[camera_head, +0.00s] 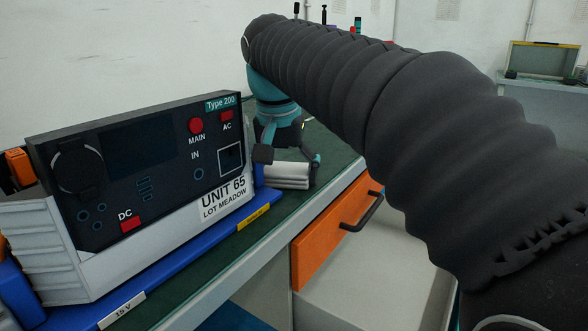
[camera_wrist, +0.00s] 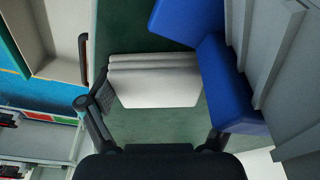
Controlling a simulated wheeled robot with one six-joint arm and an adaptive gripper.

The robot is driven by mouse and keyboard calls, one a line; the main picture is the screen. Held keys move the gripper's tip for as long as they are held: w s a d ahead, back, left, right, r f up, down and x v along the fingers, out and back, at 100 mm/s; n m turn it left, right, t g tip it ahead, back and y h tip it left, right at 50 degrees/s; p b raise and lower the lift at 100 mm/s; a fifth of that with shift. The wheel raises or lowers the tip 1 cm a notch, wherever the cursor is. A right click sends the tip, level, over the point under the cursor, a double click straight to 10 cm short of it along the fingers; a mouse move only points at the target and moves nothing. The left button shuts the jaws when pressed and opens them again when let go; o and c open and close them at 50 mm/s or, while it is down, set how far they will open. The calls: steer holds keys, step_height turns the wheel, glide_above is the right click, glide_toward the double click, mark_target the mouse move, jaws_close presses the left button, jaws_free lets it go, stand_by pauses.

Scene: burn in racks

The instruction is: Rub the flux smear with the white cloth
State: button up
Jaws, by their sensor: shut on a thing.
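The white cloth (camera_head: 287,173) is a folded, layered pad low over the green bench top, beside the right end of the Type 200 unit. It also shows in the wrist view (camera_wrist: 155,84), between my fingers. My gripper (camera_head: 288,160) points down and is shut on the cloth, with a finger at either side. In the wrist view my gripper (camera_wrist: 157,105) has its left finger against the cloth's left edge. Whether the cloth touches the bench is unclear. I cannot see the flux smear in either view.
The Type 200 unit (camera_head: 150,165), marked UNIT 65 LOT MEADOW, stands on a blue rack (camera_head: 185,262) close left of my gripper. An orange drawer (camera_head: 328,226) with a dark handle is below the bench edge. Green bench surface (camera_wrist: 135,127) shows around the cloth.

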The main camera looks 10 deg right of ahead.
mark_target(296, 162)
steer(key=shift+s+a, duration=0.35)
steer(key=shift+a, duration=0.05)
steer(key=shift+w+d+r+p, duration=0.15)
steer(key=shift+r+p, duration=0.15)
steer(key=shift+p, duration=0.4)
steer(key=shift+w+d+r, duration=0.15)
steer(key=shift+w+d, duration=0.1)
steer(key=shift+w, duration=0.05)
steer(key=shift+w+d+p, duration=1.1)
steer(key=shift+w+d, duration=0.2)
steer(key=shift+d, duration=0.05)
steer(key=shift+w+d+f+p, duration=0.15)
steer(key=shift+w+d+p, duration=0.3)
steer(key=shift+w+d, duration=0.3)
steer(key=shift+w+d+f+p, duration=0.1)
steer(key=shift+w+d+p, duration=0.35)
steer(key=shift+w+d, duration=0.25)
steer(key=shift+a, duration=0.1)
steer(key=shift+r, duration=0.1)
steer(key=p+v, duration=0.3)
steer(key=shift+w+r, duration=0.25)
steer(key=shift+w, duration=0.1)
steer(key=shift+w+p+v, duration=0.25)
steer(key=shift+p+v, duration=0.15)
steer(key=shift+v, duration=0.75)
